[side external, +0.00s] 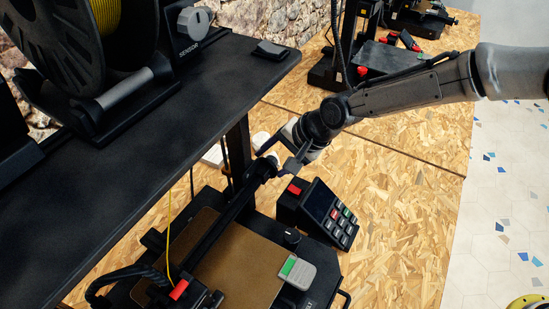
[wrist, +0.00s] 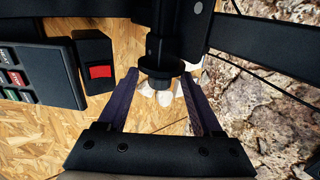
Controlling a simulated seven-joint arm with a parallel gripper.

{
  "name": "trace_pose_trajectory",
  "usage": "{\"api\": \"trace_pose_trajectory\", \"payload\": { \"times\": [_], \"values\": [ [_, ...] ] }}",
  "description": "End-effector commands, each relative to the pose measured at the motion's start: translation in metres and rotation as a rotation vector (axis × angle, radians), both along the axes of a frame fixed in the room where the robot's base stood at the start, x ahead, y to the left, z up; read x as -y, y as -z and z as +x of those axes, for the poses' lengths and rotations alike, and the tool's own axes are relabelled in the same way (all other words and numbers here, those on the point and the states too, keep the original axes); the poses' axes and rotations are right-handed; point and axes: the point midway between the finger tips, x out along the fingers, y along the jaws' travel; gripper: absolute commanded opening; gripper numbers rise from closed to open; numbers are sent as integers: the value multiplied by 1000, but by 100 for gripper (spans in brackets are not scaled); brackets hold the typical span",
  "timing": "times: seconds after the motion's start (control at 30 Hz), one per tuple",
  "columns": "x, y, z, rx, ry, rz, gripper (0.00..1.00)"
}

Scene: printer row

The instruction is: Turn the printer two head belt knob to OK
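The nearer printer has a brown bed (side external: 236,262) and a dark diagonal beam (side external: 228,208). At the beam's upper end, by my gripper (side external: 284,163), is a small knob partly hidden by the gripper in the side view. In the wrist view, a dark round knob (wrist: 157,83) sits below a black post, between the two fingers of my gripper (wrist: 159,76). The fingers are spread, with a visible gap to the knob on each side, clearer on the right. No OK marking or knob setting is readable.
A control box with a screen and keys (side external: 330,212) and a red switch (wrist: 100,71) stand close by. A black shelf (side external: 140,118) carries a spool and a sensor knob (side external: 193,22). Another printer (side external: 380,58) stands behind. The wooden table (side external: 400,215) is clear at right.

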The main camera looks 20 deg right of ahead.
Motion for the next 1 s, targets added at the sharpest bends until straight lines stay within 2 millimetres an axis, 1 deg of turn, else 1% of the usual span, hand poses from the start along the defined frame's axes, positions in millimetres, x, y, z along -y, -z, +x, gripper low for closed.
{"api": "trace_pose_trajectory", "payload": {
  "times": [0.23, 0.37, 0.8, 1.0],
  "values": [
    [1, -2, 0, 1, 0, 1, 67],
    [5, -14, -5, 4, 1, 3, 67],
    [41, -89, -41, 3, 1, 2, 67],
    [51, -109, -51, 2, 1, 1, 67]
  ]
}}
